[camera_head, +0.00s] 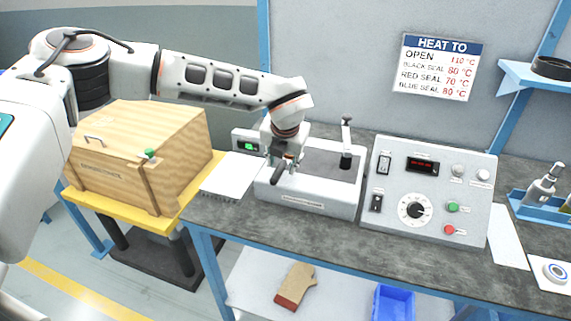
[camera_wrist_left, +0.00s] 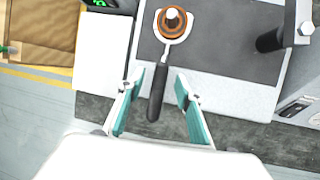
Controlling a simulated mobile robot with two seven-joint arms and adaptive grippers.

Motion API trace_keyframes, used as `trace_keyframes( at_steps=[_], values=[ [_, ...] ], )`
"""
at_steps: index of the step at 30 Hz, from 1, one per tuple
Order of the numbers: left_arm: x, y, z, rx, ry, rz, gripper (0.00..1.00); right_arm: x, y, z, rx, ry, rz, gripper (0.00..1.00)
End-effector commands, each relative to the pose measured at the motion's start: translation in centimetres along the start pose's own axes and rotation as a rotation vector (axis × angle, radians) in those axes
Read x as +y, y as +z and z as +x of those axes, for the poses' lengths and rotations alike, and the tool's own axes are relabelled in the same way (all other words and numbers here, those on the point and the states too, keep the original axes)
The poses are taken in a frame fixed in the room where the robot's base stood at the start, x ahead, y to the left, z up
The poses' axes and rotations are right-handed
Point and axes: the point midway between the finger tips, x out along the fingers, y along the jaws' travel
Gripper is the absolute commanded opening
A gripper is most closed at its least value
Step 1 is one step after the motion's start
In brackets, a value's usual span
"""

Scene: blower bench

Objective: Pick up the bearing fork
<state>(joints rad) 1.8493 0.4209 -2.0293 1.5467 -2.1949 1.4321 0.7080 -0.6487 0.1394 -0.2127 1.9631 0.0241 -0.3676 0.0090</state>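The bearing fork shows in the left wrist view with a black handle (camera_wrist_left: 156,98) and a pale metal head (camera_wrist_left: 173,36). An orange-brown ring (camera_wrist_left: 172,20) sits at the head, around a light post. My left gripper (camera_wrist_left: 159,78) is open, with its two teal-padded fingers on either side of the handle and visible gaps to it. In the head view my left gripper (camera_head: 284,164) is over the left part of the grey-topped heater device (camera_head: 311,200), and it hides most of the fork. My right gripper is not in view.
A control panel (camera_head: 428,190) with knobs and buttons stands right of the device. A post with a clamp arm (camera_head: 346,145) rises at the device's right side. A white sheet (camera_head: 229,176) lies left of it. A wooden crate (camera_head: 130,165) stands on a yellow-topped stand.

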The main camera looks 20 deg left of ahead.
Motion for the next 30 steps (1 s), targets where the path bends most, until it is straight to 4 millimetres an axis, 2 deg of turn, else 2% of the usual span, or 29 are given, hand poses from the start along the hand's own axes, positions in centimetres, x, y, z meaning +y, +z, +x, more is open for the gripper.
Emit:
trace_keyframes(
  at_steps=[3,10,11,12,15,30],
  values=[
    [-0.01,-0.03,0.93,0.0,-0.001,0.0,0.35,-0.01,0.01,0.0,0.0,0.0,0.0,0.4],
    [-0.02,-0.01,1.05,-0.001,-0.001,0.0,0.35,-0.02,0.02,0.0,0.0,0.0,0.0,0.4],
    [-0.02,-0.01,1.04,0.0,-0.001,0.0,0.32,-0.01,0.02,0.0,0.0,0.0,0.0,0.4],
    [-0.02,-0.01,1.04,0.0,-0.001,0.0,0.22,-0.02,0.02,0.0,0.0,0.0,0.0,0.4],
    [-0.02,-0.02,1.04,0.0,-0.001,0.0,0.0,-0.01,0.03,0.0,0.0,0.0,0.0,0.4],
    [0.14,0.39,0.29,-0.003,-0.001,-0.002,0.0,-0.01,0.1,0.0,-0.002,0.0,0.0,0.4]
  ],
)
